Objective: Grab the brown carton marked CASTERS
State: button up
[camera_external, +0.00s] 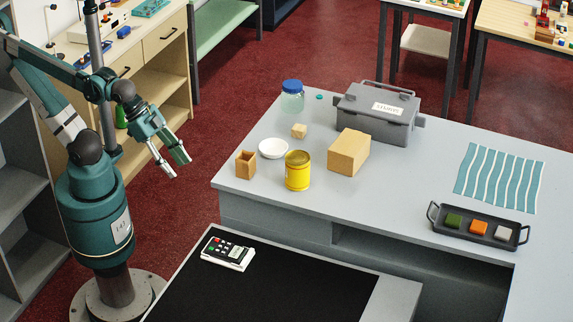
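A tan-brown box-shaped block (348,153) stands on the grey counter, right of the yellow tin; I see no lettering on its visible faces. A small brown open-topped box (246,166) stands near the counter's left edge, also with no readable mark. A small tan cube (299,131) sits farther back. The dark grey lidded case (372,118) has a white label whose text I cannot read for sure. My gripper (176,166) hangs left of the counter with its two fingers apart and nothing between them.
Near the block stand a yellow tin (297,172), a white bowl (273,148) and a blue-lidded jar (292,98). A striped cloth (499,177) and a black tray (450,235) with coloured blocks lie right. The middle of the counter (400,190) is clear.

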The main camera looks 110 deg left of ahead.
jog(key=o, duration=1.2)
jog(key=shift+o, duration=0.2)
jog(key=shift+r, duration=0.1)
jog(key=w+a+r+n+g+p, duration=0.1)
jog(key=w+a+r+n+p, duration=0.3)
jog(key=w, duration=0.5)
jog(key=w+a+r+n+g+p, duration=0.1)
jog(key=w+a+r+p, duration=0.1)
jog(key=w+a+r, duration=0.5)
jog(key=w+a+r+n+g+p, duration=0.2)
jog(key=w+r+n+p, duration=0.15)
jog(key=w, duration=0.65)
jog(key=n+g+p, duration=0.3)
jog(key=n+p, duration=0.5)
jog(key=p, duration=0.2)
send_over(351, 143)
jog(key=f, duration=1.2)
jog(key=shift+s+d, duration=0.15)
jog(key=shift+d, duration=0.1)
jog(key=shift+a+f, duration=0.35)
jog(key=shift+f, duration=0.1)
